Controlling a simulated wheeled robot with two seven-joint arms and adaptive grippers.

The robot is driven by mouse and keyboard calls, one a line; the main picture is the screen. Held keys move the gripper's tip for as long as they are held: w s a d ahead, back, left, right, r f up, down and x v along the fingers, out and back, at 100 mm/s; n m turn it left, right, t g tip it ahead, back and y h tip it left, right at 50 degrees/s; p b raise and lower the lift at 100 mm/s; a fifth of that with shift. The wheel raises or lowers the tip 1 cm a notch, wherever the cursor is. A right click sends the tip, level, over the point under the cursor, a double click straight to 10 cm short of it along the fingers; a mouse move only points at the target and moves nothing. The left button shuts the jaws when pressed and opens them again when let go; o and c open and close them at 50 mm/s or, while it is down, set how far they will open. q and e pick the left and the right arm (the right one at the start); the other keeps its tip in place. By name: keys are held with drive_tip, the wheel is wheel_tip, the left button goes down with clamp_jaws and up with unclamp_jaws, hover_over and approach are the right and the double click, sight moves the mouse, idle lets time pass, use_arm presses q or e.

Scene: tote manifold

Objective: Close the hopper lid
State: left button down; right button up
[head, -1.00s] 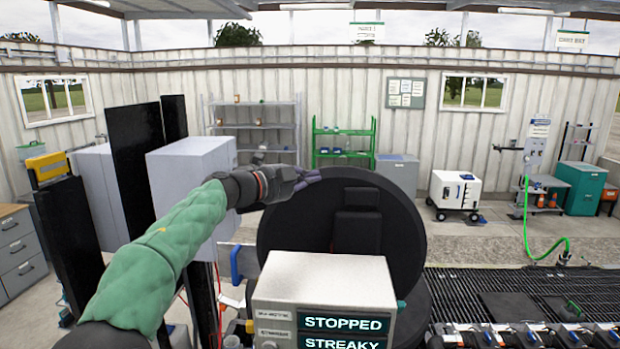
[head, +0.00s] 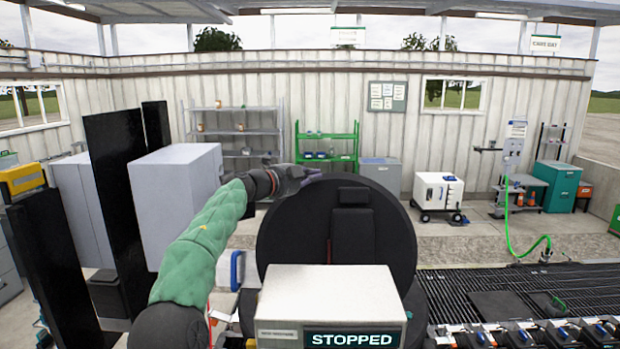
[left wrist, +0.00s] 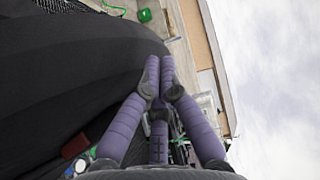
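The hopper lid (head: 285,245) is a large round black disc. It stands raised, nearly upright, behind a pale box with a display (head: 330,285) reading STOPPED. My left gripper (head: 308,176) is at the lid's upper left rim in the head view. In the left wrist view its purple fingers (left wrist: 160,65) come together at the tips, with nothing visible between them. The lid's dark surface (left wrist: 70,70) fills the left of that view, close beside the fingers; I cannot tell if they touch. The hopper opening is hidden behind the box. My right gripper is not in view.
Tall black panels (head: 118,205) and a grey cabinet (head: 178,195) stand left of my left arm. A dark slatted grating (head: 475,285) lies right of the lid, with a row of devices (head: 530,333) in front. A white wheeled unit (head: 438,192) stands behind.

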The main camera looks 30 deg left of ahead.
use_arm(q)
drive_tip(key=w+a+f, duration=0.2)
drive_tip(key=w+a, duration=0.1)
drive_tip(key=w, duration=0.1)
drive_tip(key=shift+w+a+f, duration=0.15)
drive_tip(key=shift+a+f, duration=0.1)
drive_tip(key=shift+f, duration=0.05)
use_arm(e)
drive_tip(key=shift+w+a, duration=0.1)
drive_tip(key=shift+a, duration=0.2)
use_arm(q)
drive_tip(key=shift+r, duration=0.1)
